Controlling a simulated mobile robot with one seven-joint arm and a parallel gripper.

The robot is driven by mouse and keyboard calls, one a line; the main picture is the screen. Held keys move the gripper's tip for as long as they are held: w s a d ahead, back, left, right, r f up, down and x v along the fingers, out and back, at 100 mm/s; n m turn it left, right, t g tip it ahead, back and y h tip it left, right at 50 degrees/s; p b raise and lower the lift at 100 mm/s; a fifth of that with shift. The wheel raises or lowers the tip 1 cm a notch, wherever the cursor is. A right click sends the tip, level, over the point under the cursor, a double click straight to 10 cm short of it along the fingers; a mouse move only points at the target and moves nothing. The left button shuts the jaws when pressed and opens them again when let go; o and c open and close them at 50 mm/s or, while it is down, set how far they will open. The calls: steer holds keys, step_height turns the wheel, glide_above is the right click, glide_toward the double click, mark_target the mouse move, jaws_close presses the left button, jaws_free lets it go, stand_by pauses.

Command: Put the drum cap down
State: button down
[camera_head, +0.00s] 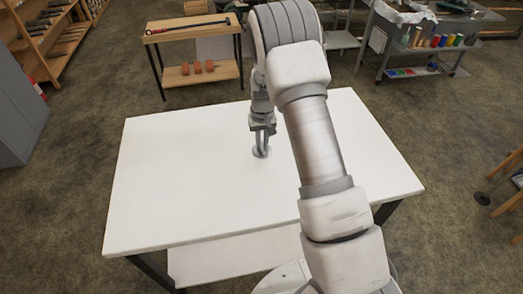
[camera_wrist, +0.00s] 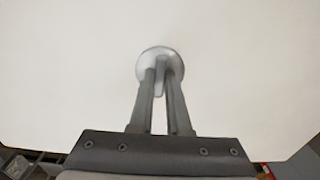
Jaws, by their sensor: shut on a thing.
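The drum cap (camera_wrist: 151,54) is a small round grey-silver disc. In the wrist view it sits at the tips of my gripper (camera_wrist: 161,73), with an upright tab between the two fingers. In the head view the drum cap (camera_head: 261,153) shows just under my gripper (camera_head: 262,143), over the white table (camera_head: 180,200). My gripper points down and is shut on the drum cap. I cannot tell whether the cap touches the tabletop or hangs slightly above it.
The white tabletop is bare around the cap. A wooden bench (camera_head: 190,28) with a long tool and reddish blocks stands behind. A grey cabinet (camera_head: 18,110) is at left, and a cart (camera_head: 430,50) with coloured items is at back right.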

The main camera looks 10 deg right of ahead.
mark_target(262, 152)
steer(key=shift+w+f, duration=0.1)
steer(key=shift+f, duration=1.95)
steer(key=shift+f, duration=0.25)
steer(key=c, duration=0.9)
jaws_free()
steer(key=shift+r, duration=0.1)
steer(key=shift+r, duration=0.1)
